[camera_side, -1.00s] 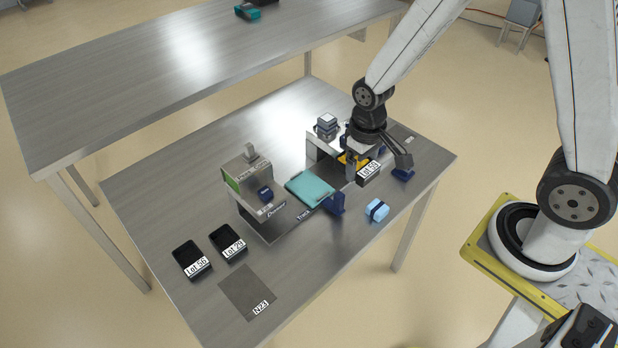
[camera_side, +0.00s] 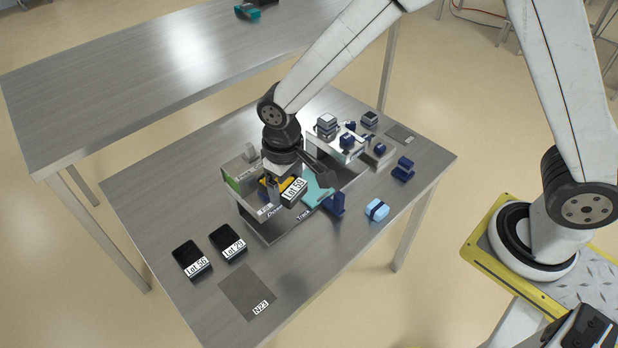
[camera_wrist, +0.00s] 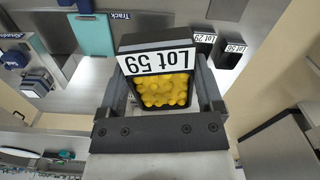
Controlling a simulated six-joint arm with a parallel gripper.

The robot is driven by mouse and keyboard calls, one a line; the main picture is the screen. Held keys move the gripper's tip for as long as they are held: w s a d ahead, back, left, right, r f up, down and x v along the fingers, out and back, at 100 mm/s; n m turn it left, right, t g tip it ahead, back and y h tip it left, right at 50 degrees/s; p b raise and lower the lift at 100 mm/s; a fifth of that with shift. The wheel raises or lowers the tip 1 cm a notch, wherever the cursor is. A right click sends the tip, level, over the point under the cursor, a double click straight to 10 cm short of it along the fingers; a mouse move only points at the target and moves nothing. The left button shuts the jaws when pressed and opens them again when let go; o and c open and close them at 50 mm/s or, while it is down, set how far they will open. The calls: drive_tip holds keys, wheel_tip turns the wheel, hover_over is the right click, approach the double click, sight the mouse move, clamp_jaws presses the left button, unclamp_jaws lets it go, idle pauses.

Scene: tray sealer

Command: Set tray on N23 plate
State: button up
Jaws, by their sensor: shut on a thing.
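My gripper (camera_wrist: 157,98) is shut on the black tray labelled Lot 59 (camera_wrist: 155,62), which holds yellow round pieces (camera_wrist: 162,90). In the side view the Lot 59 tray (camera_side: 293,191) hangs in the air over the machine, near the teal piece. The N23 plate (camera_side: 247,291) is a flat dark grey square at the front left of the table. Its surface is bare. The gripper's fingers are partly hidden behind the arm in the side view.
Two black trays, Lot 56 (camera_side: 187,254) and Lot 29 (camera_side: 224,237), stand beside the plate. The steel machine with its teal piece (camera_side: 317,190) is below my gripper. A light blue block (camera_side: 377,210) lies at the front edge. The plate's right side is clear.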

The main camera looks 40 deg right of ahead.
drive_tip(key=s+a+n, duration=0.2)
drive_tip(key=a, duration=1.3)
hover_over(249, 290)
wheel_tip(249, 290, down, 11)
drive_tip(key=shift+a+f, duration=0.1)
drive_tip(key=shift+f, duration=0.35)
drive_tip(key=shift+f, duration=0.2)
drive_tip(key=shift+f, duration=3.55)
drive_tip(key=shift+f, duration=0.2)
drive_tip(key=o, duration=1)
drive_tip(key=shift+o, duration=0.2)
drive_tip(key=shift+r, duration=0.2)
